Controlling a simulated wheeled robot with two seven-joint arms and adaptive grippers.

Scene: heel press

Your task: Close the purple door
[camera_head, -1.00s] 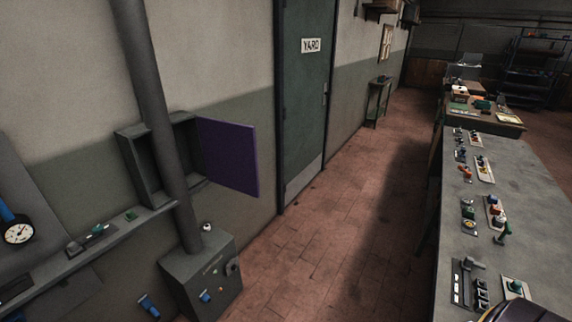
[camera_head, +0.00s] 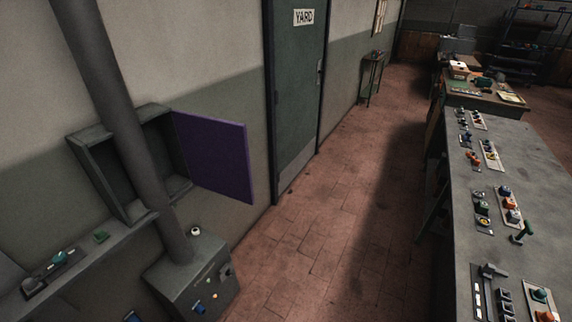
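The purple door (camera_head: 216,158) is a flat panel hinged at the right edge of a grey wall cabinet (camera_head: 98,180) in the head view. It stands open, swung out to the right, and the cabinet's dark inside shows. A thick grey pipe runs in front of the cabinet and hides part of it. Neither of my grippers shows in the head view.
The grey pipe (camera_head: 113,110) drops to a grey control box (camera_head: 196,277) below the cabinet. A green door marked YARD (camera_head: 297,100) stands beyond. A long bench (camera_head: 542,185) with switches lines the right. The tiled floor (camera_head: 330,225) between is clear.

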